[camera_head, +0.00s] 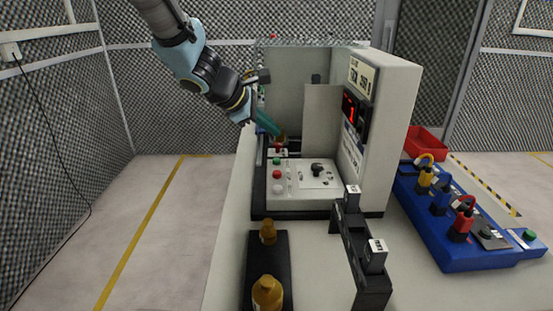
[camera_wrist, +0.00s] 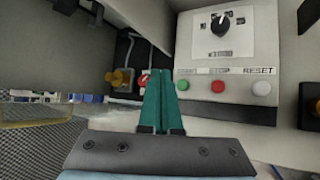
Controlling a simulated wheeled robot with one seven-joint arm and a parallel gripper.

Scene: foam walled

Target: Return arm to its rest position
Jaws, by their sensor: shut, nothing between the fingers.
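My arm reaches in from the top left in the head view. My gripper (camera_head: 270,127) is at the left side of the test machine (camera_head: 395,110), above its control panel (camera_head: 300,178). In the wrist view my gripper (camera_wrist: 160,75) has its two green fingers pressed together with nothing between them. The fingertips point toward the red knob (camera_wrist: 144,80) beside the panel, and I cannot tell whether they touch it. The panel's green, red and white buttons (camera_wrist: 217,85) and a black rotary knob (camera_wrist: 222,24) lie to the right of the fingers.
A black tray (camera_head: 268,255) with amber bottles (camera_head: 267,292) and a black rack (camera_head: 372,285) stand at the table's front. A blue connector box (camera_head: 465,250) and a red bin (camera_head: 427,141) are at right. The floor (camera_head: 170,215) left of the table is clear.

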